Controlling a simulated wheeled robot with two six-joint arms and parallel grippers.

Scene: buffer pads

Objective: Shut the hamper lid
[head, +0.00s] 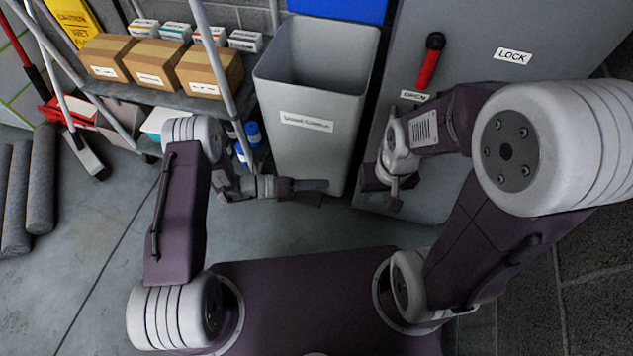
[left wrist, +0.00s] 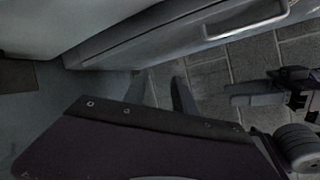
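The hamper appears to be the tall grey bin (head: 312,135) with a white label, in the upper middle of the head view. Its top is open and I see into its empty-looking inside. A blue panel (head: 338,8), perhaps its raised lid, shows behind its rim and is cut off by the top edge. My left gripper (head: 318,191) is open and empty, low in front of the bin; its two separate fingers also show in the left wrist view (left wrist: 160,92). My right gripper (head: 380,197) looks open and empty, right of the bin's lower part, before the grey cabinet.
A grey cabinet (head: 455,130) with a red-handled lever (head: 429,62) stands right of the bin. A cart (head: 195,97) with cardboard boxes (head: 208,72) stands left of it, with blue-capped bottles (head: 252,133) beside the bin.

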